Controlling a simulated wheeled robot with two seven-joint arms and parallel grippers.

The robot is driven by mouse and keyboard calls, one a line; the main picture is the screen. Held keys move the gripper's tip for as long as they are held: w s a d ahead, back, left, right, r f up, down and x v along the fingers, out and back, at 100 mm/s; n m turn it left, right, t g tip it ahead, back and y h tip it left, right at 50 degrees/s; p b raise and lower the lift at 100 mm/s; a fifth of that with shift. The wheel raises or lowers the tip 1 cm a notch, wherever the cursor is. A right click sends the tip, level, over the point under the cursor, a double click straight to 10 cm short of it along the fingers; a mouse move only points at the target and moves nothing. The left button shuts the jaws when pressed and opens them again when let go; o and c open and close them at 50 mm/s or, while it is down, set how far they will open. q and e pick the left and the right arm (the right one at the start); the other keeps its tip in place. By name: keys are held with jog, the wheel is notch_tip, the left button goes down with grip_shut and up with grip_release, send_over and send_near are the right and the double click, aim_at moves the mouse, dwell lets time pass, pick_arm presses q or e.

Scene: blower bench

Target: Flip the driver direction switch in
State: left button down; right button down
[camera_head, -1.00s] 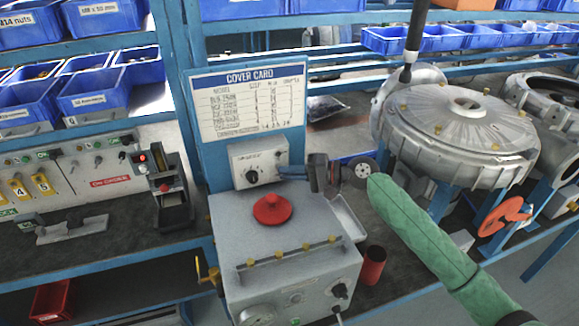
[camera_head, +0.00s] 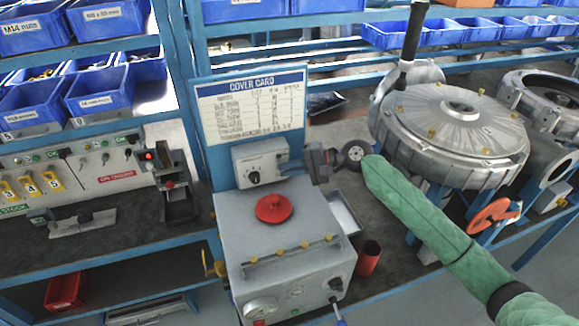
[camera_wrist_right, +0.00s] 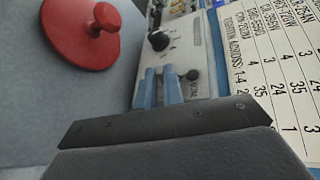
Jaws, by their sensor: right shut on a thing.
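A small grey control box (camera_head: 260,163) with a black knob (camera_head: 254,177) is fixed below the cover card. It also shows in the right wrist view, with its knob (camera_wrist_right: 158,40) and a small black stub (camera_wrist_right: 193,75). The fingers are close together, shut on a small part there. The direction switch itself is largely hidden by the fingers. My left gripper is not in view.
A grey machine with a red round knob (camera_head: 273,208) stands just below. The cover card (camera_head: 250,108) is behind. A large metal blower housing (camera_head: 455,120) is at the right, near my green-sleeved arm. A red cup (camera_head: 369,258) stands at the machine's right.

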dwell(0.3)
jog(key=c, duration=1.5)
grip_release()
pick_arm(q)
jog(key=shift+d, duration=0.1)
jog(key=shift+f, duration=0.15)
pick_arm(e)
jog(key=shift+d, duration=0.15)
